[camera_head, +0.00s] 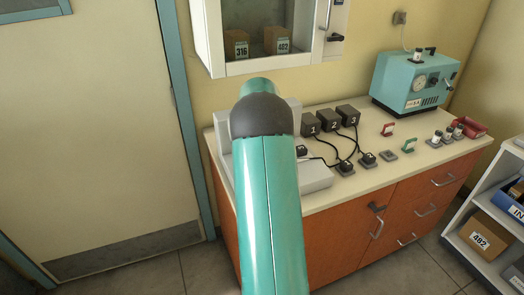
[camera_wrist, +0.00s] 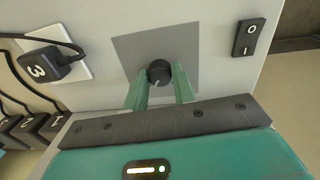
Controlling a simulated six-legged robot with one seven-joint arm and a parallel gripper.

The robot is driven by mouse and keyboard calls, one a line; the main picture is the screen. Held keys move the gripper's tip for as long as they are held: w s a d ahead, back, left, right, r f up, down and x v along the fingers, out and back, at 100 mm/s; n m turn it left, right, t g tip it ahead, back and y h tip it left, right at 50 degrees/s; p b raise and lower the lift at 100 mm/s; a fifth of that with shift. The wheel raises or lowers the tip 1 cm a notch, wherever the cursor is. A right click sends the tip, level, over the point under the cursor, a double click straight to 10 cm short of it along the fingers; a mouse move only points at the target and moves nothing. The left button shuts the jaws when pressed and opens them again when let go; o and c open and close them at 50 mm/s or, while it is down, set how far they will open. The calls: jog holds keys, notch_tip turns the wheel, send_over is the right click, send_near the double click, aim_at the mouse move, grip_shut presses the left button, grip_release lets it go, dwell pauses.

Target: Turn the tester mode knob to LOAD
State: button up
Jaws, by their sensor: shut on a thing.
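The tester mode knob (camera_wrist: 159,73) is a round black dial with a pale pointer line, on a grey square plate (camera_wrist: 134,46) of the tester's light panel. My gripper (camera_wrist: 160,86) has its two green fingers on either side of the knob and is shut on it. No LOAD label is readable on the plate. In the head view the light grey tester (camera_head: 316,176) stands at the left end of the counter. My teal arm covers much of it, and hides the knob and gripper there.
A black rocker switch (camera_wrist: 249,37) sits right of the knob in the wrist view. A black plug marked 3 (camera_wrist: 38,66) sits at its left with cables. Black blocks (camera_head: 330,122), red and green handles and a teal machine (camera_head: 410,82) occupy the counter (camera_head: 420,160). A wall cabinet (camera_head: 208,40) hangs above.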

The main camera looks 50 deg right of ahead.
jog(key=shift+m, duration=0.9)
jog(key=o, duration=1)
